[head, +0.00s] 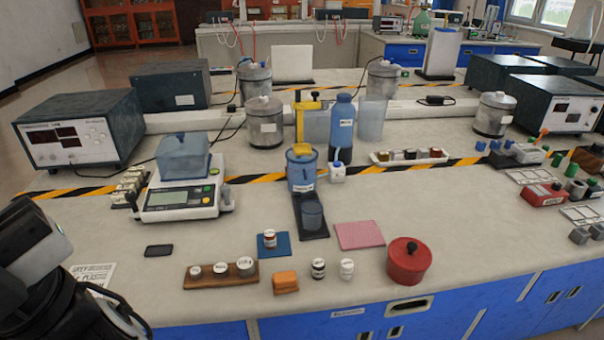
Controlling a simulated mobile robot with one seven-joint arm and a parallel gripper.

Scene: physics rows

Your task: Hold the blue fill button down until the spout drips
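A blue dispenser (301,173) with a yellow band near its top stands upright near the middle of the bench. I cannot make out a separate blue fill button or the spout at this size, and no drip can be seen. Parts of my arm show dark and grey at the lower left, well apart from the dispenser. The fingertips of my gripper are not in view.
A balance (180,200) stands left of the dispenser. A small white bottle (337,172) and a tall blue bottle (342,130) are close on its right. A blue mat (283,250), pink cloth (360,235) and red pot (408,261) lie in front. The bench between balance and dispenser is clear.

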